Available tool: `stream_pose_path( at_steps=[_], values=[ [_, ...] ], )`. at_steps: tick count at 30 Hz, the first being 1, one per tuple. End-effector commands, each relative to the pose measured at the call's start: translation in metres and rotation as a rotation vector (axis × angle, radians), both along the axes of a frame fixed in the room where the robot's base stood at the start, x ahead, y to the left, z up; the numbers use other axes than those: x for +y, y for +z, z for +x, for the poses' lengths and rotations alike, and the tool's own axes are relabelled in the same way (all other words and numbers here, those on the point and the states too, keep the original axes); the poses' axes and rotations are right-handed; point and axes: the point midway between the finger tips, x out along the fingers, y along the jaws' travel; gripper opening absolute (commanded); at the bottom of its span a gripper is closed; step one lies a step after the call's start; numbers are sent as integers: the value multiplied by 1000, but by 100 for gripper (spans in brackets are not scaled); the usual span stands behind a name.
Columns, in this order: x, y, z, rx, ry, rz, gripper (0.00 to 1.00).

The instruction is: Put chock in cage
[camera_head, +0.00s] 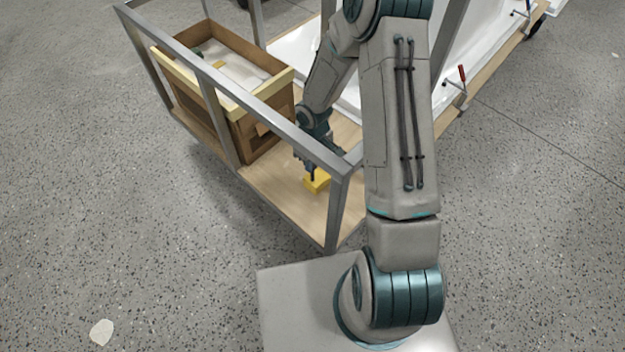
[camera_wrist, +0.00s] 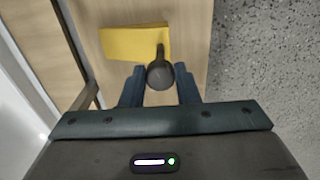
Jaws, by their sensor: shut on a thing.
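The chock (camera_head: 319,183) is a yellow block with a dark round-ended handle. It is at the near end of the cage, on or just above the wooden floor; I cannot tell whether it touches. In the wrist view the chock (camera_wrist: 130,43) lies beyond my fingers, its handle between them. My gripper (camera_head: 312,168) is shut on that handle, and its fingers also show in the wrist view (camera_wrist: 160,88). The cage (camera_head: 222,98) is a grey metal frame around a wooden floor. My arm hides part of the cage.
A wooden box (camera_head: 269,127) with loose items inside stands on the cage floor at left. White bathtub shells (camera_head: 449,88) are behind my arm. A clamp with a red handle (camera_head: 461,75) sits on the right edge. Bare floor (camera_head: 286,190) surrounds the chock inside the cage.

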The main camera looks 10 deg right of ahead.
Motion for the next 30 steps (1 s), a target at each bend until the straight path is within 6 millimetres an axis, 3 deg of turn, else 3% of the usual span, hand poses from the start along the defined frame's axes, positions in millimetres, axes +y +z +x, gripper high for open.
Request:
stream_pose_path(
  at_steps=[6, 16, 27, 28, 30],
  values=[
    [7, -14, -20, -1, 0, 0, 6],
    [7, -53, -21, 0, -1, 0, 6],
    [7, -57, -21, -1, -2, 0, 6],
    [7, -57, -21, -1, -2, -1, 31],
    [7, -56, -21, -1, -2, -1, 50]
  ],
)
